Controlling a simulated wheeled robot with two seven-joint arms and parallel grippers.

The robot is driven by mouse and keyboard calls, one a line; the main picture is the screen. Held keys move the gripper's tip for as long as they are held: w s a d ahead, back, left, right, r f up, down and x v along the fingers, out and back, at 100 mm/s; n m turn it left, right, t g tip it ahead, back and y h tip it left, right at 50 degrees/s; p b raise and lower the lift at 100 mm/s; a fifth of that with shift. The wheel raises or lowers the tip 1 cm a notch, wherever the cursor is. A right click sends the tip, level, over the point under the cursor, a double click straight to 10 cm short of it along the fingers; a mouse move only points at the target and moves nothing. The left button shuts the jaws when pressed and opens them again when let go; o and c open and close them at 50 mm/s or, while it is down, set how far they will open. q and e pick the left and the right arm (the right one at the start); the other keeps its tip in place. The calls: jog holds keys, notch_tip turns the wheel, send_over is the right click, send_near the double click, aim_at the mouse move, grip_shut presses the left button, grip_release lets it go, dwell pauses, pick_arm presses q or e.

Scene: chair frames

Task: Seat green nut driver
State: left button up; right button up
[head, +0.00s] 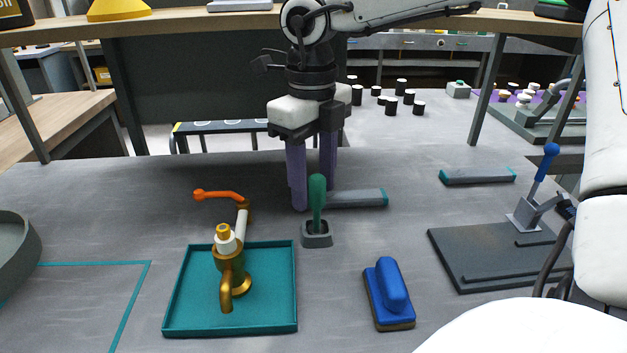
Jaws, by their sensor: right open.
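The green nut driver (317,193) stands upright with its lower end at a small dark grey holder block (317,241) on the grey workbench. Whether it is fully down in the block cannot be told. My right gripper (312,186) reaches in from the upper right and points down, with its two purple fingers apart. It is open and appears empty, just behind the nut driver in this view. One finger is partly hidden. My left gripper is not in view.
A teal tray (183,326) with a brass tap (229,265) lies left of the block. A blue-handled brush (392,290) lies to the right in front. A dark plate with a blue-handled clamp (541,190) stands further right. A grey bar (355,198) lies behind the driver.

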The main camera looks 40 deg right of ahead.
notch_tip(320, 180, up, 9)
jog(key=shift+w+p, duration=0.1)
jog(key=shift+p, duration=0.5)
jog(key=shift+r, duration=0.7)
